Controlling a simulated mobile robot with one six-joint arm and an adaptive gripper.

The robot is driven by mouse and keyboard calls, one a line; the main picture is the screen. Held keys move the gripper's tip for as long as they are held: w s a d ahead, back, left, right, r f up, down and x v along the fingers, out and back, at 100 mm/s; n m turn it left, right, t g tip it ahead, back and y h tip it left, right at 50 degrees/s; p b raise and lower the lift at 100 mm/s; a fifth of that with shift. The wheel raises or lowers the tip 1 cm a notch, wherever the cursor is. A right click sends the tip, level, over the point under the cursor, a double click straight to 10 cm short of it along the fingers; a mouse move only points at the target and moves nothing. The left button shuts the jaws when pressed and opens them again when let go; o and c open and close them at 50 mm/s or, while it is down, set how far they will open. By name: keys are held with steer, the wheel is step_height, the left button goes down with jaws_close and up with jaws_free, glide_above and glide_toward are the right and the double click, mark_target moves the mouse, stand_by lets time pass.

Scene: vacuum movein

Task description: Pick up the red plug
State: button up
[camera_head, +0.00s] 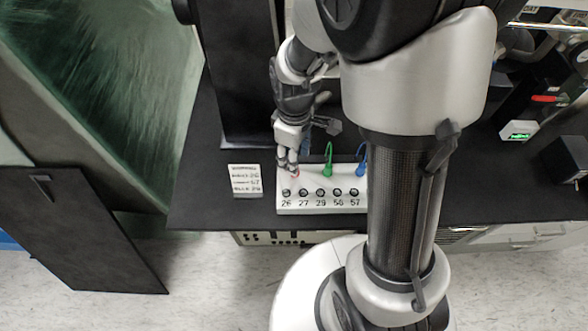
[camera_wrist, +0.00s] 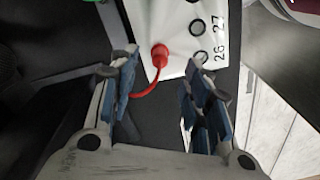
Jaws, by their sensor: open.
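The red plug (camera_wrist: 159,52) sits on the white numbered board (camera_wrist: 181,18) in the wrist view, with a red cable curving back between my fingers. My gripper (camera_wrist: 163,72) is open, and the plug lies between and just beyond its fingertips, not clamped. In the head view my gripper (camera_head: 288,168) is over the left end of the board (camera_head: 312,207), and only a bit of the red plug (camera_head: 294,174) shows beside the fingers. The board has a row of round sockets labelled 26, 27, 29, 58 and 57.
A green plug (camera_head: 328,170) and a blue plug (camera_head: 361,168) stand on the board to the right of the red one. A paper label card (camera_head: 245,181) lies left of the board. The black table (camera_head: 205,205) has free room left of the card.

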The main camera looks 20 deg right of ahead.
steer(key=shift+f+b, duration=1.2)
steer(key=shift+f, duration=1.5)
steer(key=shift+c, duration=0.3)
jaws_close()
